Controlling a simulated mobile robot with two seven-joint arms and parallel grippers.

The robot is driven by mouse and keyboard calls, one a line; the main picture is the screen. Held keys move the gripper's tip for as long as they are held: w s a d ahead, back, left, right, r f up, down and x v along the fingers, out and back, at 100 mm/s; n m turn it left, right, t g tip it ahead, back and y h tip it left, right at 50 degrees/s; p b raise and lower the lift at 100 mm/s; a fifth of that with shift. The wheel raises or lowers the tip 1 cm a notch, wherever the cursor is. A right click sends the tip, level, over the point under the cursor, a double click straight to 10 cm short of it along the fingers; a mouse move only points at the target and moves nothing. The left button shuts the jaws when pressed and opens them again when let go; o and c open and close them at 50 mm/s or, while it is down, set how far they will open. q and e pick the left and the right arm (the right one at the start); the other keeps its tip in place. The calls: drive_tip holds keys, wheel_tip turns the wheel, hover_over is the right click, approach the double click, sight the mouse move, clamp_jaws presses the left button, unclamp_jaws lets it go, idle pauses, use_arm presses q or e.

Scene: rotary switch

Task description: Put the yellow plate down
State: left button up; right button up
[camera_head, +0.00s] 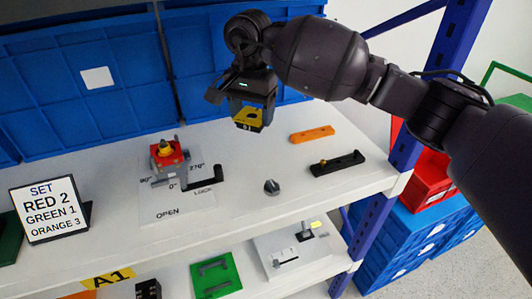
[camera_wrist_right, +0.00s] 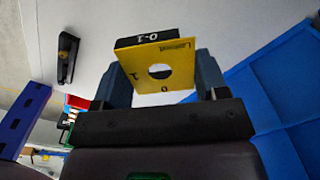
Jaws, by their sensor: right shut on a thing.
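My right gripper (camera_head: 248,112) is shut on the yellow plate (camera_head: 246,118) and holds it in the air above the back of the white shelf (camera_head: 240,214). In the right wrist view the yellow plate (camera_wrist_right: 183,70) sits between the two fingers of my right gripper (camera_wrist_right: 160,85). It has a round hole, printed marks and a black edge. My left gripper does not show.
An orange bar (camera_head: 312,134), a black bar (camera_head: 337,164) and a grey knob (camera_head: 271,187) lie on the shelf. A sign (camera_head: 48,210) stands at the left. Blue bins (camera_head: 80,110) line the back. A blue post (camera_head: 410,130) bounds the right. Open shelf lies around the knob.

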hover_over(253, 154)
wheel_tip(253, 154, down, 4)
drive_tip(key=shift+f, duration=2.6)
drive_tip(key=shift+s, duration=0.1)
drive_tip(key=shift+f, duration=0.2)
drive_tip(key=o, duration=1.3)
drive_tip(key=shift+r, duration=0.1)
